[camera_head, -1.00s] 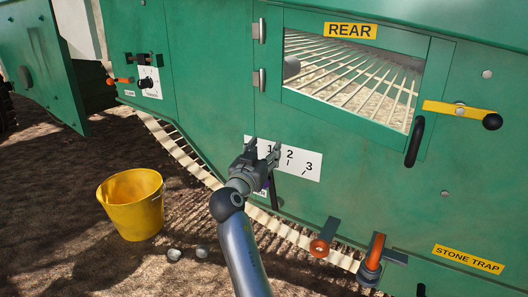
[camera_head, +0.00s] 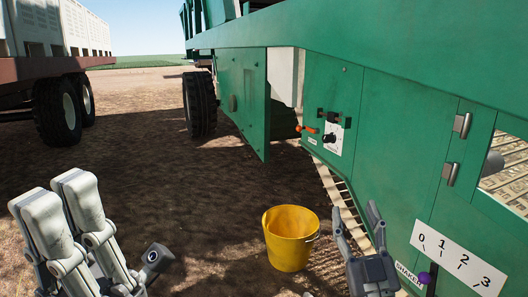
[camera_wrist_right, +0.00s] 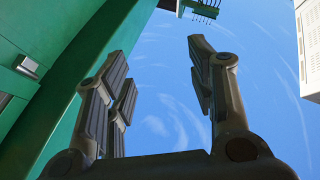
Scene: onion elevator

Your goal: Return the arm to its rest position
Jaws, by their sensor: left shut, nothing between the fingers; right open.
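My right gripper (camera_head: 355,232) is in the lower right of the head view, fingers pointing up and apart. It is empty and looks clear of the green machine's side. In the right wrist view, its open fingers (camera_wrist_right: 160,75) have only sky between them. My left gripper (camera_head: 54,192) is at the lower left of the head view, close to the camera, fingers pointing up. It is shut and holds nothing. The shaker lever's purple knob (camera_head: 426,278) is right of my right gripper, below the 0-to-3 scale plate (camera_head: 455,258).
A yellow bucket (camera_head: 289,240) stands on the soil left of my right gripper. The green machine wall (camera_head: 395,140) fills the right side. An open green door (camera_head: 243,100) juts out beyond. A trailer (camera_head: 60,60) stands far left. Bare soil lies between.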

